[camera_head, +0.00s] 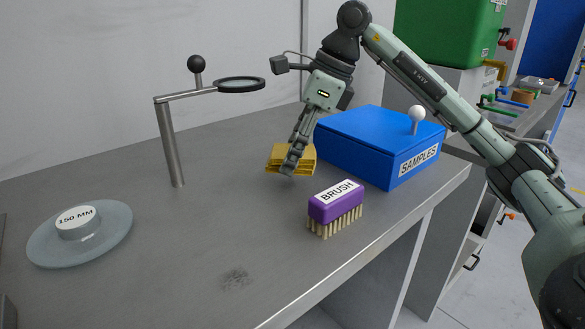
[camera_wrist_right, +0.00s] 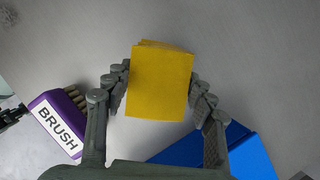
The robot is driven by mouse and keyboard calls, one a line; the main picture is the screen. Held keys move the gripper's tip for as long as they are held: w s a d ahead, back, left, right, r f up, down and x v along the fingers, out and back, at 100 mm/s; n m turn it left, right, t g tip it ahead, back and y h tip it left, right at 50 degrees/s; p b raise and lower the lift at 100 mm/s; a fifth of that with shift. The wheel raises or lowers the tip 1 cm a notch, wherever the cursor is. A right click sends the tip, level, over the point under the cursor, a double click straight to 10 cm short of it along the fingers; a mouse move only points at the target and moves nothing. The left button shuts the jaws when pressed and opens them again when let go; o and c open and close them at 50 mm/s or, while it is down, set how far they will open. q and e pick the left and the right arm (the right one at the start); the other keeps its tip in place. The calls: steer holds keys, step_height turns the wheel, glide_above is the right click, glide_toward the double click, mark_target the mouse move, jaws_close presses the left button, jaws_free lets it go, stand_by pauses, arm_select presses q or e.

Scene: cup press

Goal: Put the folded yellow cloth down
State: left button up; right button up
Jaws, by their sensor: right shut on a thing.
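The folded yellow cloth (camera_head: 308,160) is at the middle of the bench, just left of the blue box, in the head view. My right gripper (camera_head: 289,169) is shut on it, with a finger in front of the cloth. In the right wrist view the cloth (camera_wrist_right: 160,82) sits between the two fingers of my right gripper (camera_wrist_right: 160,88), gripped by its left and right sides. I cannot tell whether its underside touches the bench top. My left gripper is not in view.
A blue SAMPLES box (camera_head: 352,145) with a white knob stands right of the cloth. A purple brush (camera_head: 325,210) lies nearer the front edge. A magnifier stand (camera_head: 170,145) and a 150 MM glass disc (camera_head: 112,238) are left. The grey bench (camera_head: 190,220) is clear between them, with a dark smudge (camera_head: 236,279) near the front.

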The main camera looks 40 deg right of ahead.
step_height(320, 180, down, 3)
steer(key=shift+r, duration=0.1)
steer(key=shift+f, duration=0.25)
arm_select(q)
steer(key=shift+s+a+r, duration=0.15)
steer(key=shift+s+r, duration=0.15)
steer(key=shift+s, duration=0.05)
arm_select(e)
steer(key=shift+f, duration=0.15)
steer(key=o, duration=1.1)
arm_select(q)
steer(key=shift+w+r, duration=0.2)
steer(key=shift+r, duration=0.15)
